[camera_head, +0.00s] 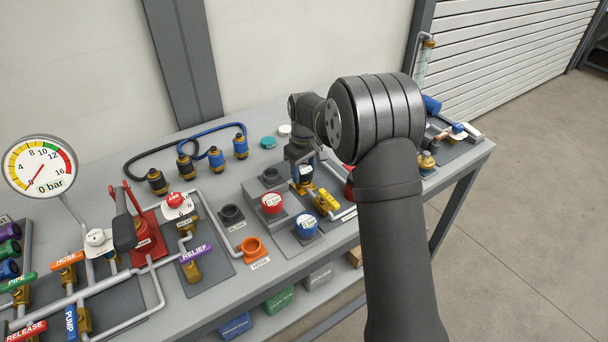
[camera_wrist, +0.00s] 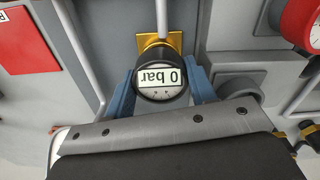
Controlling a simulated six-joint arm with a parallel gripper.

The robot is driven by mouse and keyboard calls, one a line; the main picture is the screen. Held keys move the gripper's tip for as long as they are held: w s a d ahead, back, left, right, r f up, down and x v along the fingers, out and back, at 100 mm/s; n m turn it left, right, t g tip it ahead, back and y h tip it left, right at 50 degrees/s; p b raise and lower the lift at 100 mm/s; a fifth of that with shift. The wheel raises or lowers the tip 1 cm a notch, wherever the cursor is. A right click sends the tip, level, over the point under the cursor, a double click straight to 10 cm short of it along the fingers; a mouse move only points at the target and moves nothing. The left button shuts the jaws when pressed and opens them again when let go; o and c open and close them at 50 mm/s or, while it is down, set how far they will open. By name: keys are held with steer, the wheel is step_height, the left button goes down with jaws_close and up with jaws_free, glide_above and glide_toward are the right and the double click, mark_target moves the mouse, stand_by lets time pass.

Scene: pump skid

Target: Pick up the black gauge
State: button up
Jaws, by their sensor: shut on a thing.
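The black gauge (camera_wrist: 161,90) has a round dark body and a white "0 bar" display, upside down in the wrist view. My gripper (camera_wrist: 162,96) has its blue fingers closed on both sides of it. A brass fitting (camera_wrist: 152,42) shows directly behind the gauge; I cannot tell whether the two still touch. In the head view my gripper (camera_head: 303,172) points down over the right part of the bench. The gauge's pale display (camera_head: 306,173) shows there in part, and my arm hides some of the surroundings.
A red gauge (camera_head: 272,204) and a blue gauge (camera_head: 307,225) sit on grey blocks close by. A yellow-handled valve (camera_head: 327,201) and pipe lie just in front. An orange ring (camera_head: 253,248) and a black socket (camera_head: 231,214) are left. A large dial (camera_head: 40,168) stands far left.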

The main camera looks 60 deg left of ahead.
mark_target(307, 169)
steer(key=r, duration=0.3)
steer(key=shift+w+d, duration=0.35)
steer(key=w+d+r, duration=0.6)
steer(key=d, duration=0.2)
steer(key=shift+w+d+r, duration=0.15)
steer(key=shift+w+d, duration=0.05)
steer(key=shift+d, duration=0.15)
steer(key=w+d, duration=1.5)
steer(key=w, duration=0.3)
steer(key=s+a+f, duration=0.1)
steer(key=a+f, duration=0.1)
steer(key=a, duration=0.1)
steer(key=s+a+f, duration=0.1)
steer(key=a+f, duration=0.2)
steer(key=a, duration=0.1)
steer(key=s+a+f, duration=0.1)
steer(key=a+f, duration=0.1)
steer(key=a, duration=0.2)
steer(key=shift+f, duration=2.25)
steer(key=shift+f, duration=0.1)
